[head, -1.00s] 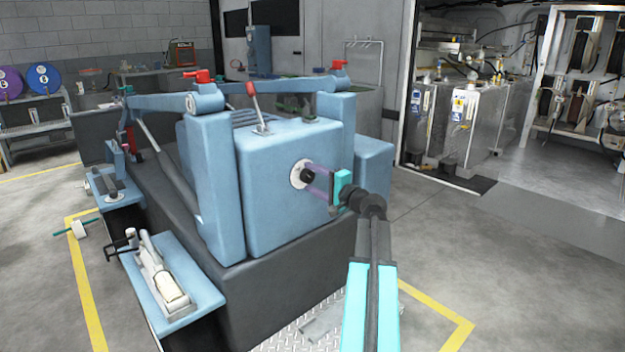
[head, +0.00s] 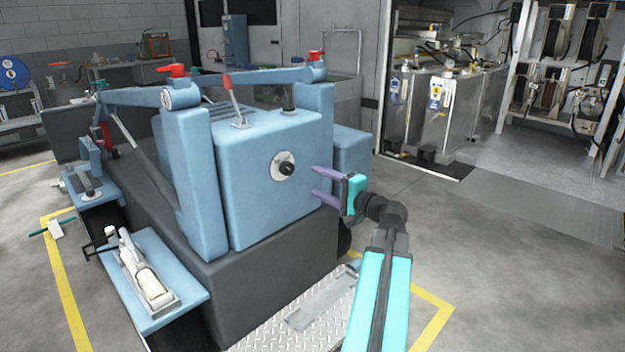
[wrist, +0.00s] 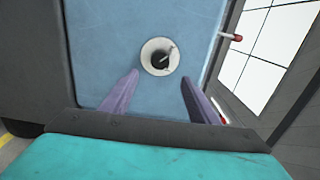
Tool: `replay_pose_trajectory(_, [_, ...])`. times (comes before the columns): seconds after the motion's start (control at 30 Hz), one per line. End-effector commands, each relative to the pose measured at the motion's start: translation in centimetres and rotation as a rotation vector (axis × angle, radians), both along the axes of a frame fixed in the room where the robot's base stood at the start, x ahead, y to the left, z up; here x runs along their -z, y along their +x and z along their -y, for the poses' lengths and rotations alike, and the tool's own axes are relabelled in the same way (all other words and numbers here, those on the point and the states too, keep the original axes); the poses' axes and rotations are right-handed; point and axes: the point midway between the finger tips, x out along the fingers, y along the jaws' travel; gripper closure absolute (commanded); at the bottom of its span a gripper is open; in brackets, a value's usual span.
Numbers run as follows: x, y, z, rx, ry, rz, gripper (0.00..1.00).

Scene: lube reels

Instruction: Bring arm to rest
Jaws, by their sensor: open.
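My gripper (head: 322,184) is open and empty, with its purple fingers pointing left toward the blue machine (head: 250,215). A round dial with a black knob (head: 286,168) sits on the machine's face, to the left of the fingertips and apart from them. In the wrist view the knob (wrist: 160,60) shows ahead of and between the two spread fingers (wrist: 158,95), with nothing between them. My arm reaches up from the bottom of the head view.
A red-handled lever (head: 233,98) stands on top of the machine. A blue side shelf (head: 190,290) holds a tool at the lower left. Open grey floor (head: 500,260) lies to the right of my arm. Metal tanks (head: 425,105) stand at the back right.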

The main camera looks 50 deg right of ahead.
Motion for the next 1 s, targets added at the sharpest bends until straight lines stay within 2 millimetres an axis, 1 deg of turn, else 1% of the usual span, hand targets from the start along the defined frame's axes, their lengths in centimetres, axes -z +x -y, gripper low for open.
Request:
replay_pose_trajectory(0.03, [0.0,-0.4,-0.1,0.0,0.0,0.0,0.45])
replay_pose_trajectory(0.2, [0.0,-0.9,-0.1,-0.001,0.0,0.0,0.45])
replay_pose_trajectory(0.7, [0.0,-0.8,-0.1,-0.002,0.0,0.0,0.45])
replay_pose_trajectory(0.77, [-0.1,-0.6,-0.3,-0.006,0.0,0.0,0.45])
replay_pose_trajectory(0.87, [-0.4,0.3,-1.1,-0.022,0.0,0.0,0.45])
replay_pose_trajectory(0.97, [-0.4,1.9,-2.5,-0.052,0.008,-0.004,0.45])
replay_pose_trajectory(1.0, [-0.2,2.7,-3.2,-0.068,0.013,-0.006,0.45])
